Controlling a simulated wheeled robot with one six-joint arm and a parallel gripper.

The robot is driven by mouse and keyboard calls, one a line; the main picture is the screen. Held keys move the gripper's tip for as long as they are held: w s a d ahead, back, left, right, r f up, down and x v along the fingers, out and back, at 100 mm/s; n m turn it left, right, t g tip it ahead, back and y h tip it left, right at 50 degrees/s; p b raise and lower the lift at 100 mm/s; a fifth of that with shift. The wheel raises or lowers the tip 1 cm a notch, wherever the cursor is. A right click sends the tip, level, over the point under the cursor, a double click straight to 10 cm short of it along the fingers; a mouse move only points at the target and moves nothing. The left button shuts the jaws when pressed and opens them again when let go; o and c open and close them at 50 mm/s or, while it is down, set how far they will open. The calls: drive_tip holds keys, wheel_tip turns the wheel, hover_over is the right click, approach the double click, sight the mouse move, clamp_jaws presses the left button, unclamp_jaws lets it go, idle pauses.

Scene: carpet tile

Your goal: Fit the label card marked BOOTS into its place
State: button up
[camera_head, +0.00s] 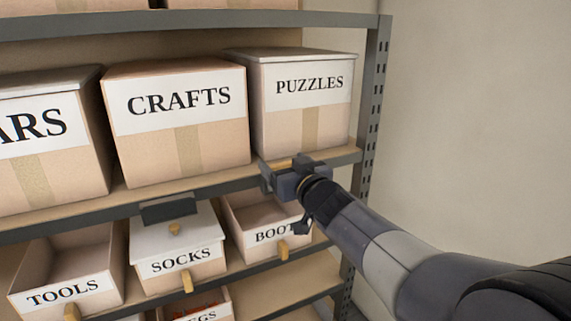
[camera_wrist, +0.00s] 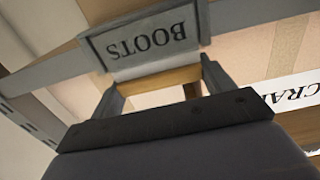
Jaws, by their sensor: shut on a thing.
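The BOOTS label card (camera_wrist: 152,42) shows upside down in the wrist view, within a grey holder frame (camera_wrist: 92,50) on the shelf's front edge. Its face looks shaded, and I cannot tell how deep it sits. My gripper (camera_wrist: 162,85) is shut on a tan grip piece at the card's lower edge, with a finger on each side. In the head view my gripper (camera_head: 285,175) is at the shelf edge below the PUZZLES box, above the BOOTS bin (camera_head: 262,215). The card is hidden there by the gripper.
A similar grey holder (camera_head: 168,207) hangs on the same shelf edge, above the lidded SOCKS box (camera_head: 168,247). The CRAFTS (camera_head: 205,165) and PUZZLES (camera_head: 275,120) boxes stand above. An open TOOLS bin (camera_head: 68,272) is lower left. The shelf post (camera_head: 374,100) is to the right.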

drive_tip(key=o, duration=1)
drive_tip(key=v, duration=1.1)
drive_tip(key=shift+p, duration=0.45)
drive_tip(key=shift+w, duration=0.15)
drive_tip(key=b+x, duration=0.1)
drive_tip(key=x, duration=0.9)
drive_tip(key=shift+w+a, duration=0.2)
drive_tip(key=shift+w, duration=0.15)
drive_tip(key=shift+r, duration=0.3)
